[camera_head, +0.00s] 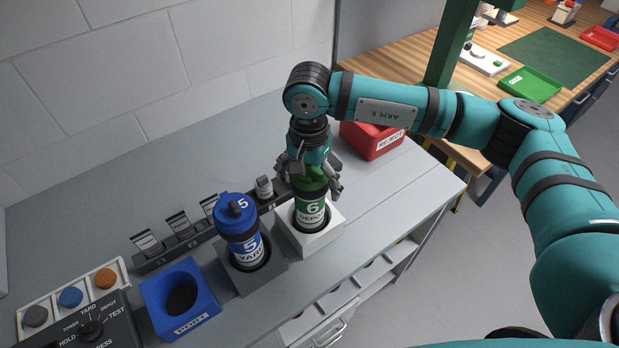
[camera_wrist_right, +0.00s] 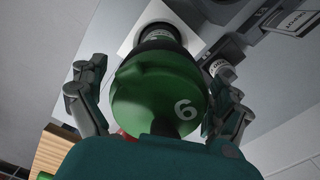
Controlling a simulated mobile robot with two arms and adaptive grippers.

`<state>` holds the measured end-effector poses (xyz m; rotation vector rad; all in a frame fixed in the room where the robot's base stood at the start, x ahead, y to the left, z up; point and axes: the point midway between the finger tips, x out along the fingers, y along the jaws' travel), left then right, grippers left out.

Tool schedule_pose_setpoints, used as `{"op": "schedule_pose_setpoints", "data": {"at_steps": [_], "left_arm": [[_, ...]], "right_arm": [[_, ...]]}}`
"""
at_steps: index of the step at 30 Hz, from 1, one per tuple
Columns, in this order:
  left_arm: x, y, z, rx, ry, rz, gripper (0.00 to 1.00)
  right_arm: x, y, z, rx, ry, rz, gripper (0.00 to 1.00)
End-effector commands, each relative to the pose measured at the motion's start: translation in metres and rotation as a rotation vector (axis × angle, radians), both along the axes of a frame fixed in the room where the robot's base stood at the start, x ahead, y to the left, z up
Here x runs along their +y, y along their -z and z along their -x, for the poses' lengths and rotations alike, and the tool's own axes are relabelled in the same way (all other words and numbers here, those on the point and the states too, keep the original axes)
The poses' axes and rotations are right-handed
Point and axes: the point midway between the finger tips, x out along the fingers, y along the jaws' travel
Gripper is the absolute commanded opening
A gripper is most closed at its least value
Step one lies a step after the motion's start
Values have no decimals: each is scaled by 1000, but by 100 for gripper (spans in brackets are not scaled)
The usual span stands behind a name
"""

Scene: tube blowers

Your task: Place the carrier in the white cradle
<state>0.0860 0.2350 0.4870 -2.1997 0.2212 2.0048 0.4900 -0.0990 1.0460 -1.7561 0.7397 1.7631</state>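The green carrier (camera_head: 313,197), marked 6 with a DEPOT label, stands upright with its lower end in the opening of the white cradle (camera_head: 322,236). My right gripper (camera_head: 312,181) is above the white cradle with its fingers spread on either side of the carrier's green top. In the right wrist view the carrier's cap (camera_wrist_right: 160,95) lies between the fingers, which look apart from it. The white cradle (camera_wrist_right: 143,20) shows partly behind the carrier there. My left gripper is not in view.
A blue carrier (camera_head: 240,222) marked 5 stands in a grey cradle (camera_head: 262,276) close left of the white one. A blue port box (camera_head: 205,305), a control box (camera_head: 80,325) and a labelled rack (camera_head: 180,247) are further left. A red reject bin (camera_head: 358,142) stands behind right.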

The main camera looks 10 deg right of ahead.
Motion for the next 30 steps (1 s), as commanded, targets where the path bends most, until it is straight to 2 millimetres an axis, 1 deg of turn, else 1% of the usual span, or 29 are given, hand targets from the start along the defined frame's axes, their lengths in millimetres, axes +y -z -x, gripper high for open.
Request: {"op": "schedule_pose_setpoints", "data": {"at_steps": [5, 8, 9, 11, 14, 18, 24, 27, 30], "left_arm": [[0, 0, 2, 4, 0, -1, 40], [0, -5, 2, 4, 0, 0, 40], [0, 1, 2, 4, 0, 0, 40], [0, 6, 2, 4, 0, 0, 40], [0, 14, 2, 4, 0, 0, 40], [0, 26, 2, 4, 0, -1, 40], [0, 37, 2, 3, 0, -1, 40], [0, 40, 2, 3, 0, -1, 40], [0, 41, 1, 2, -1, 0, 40]], "right_arm": [[0, 0, 0, 0, 0, 0, 100], [0, -4, 0, 0, 0, 0, 100], [0, -5, -1, -3, 0, -1, 100], [1, -12, -1, -4, -1, -2, 100], [1, -30, -1, -6, -1, -2, 100], [1, -62, -2, -7, 0, -1, 100], [1, -100, -1, -4, -1, -1, 100], [1, -112, -1, -1, 0, 0, 100], [1, -119, -1, -1, 0, 1, 100]]}}
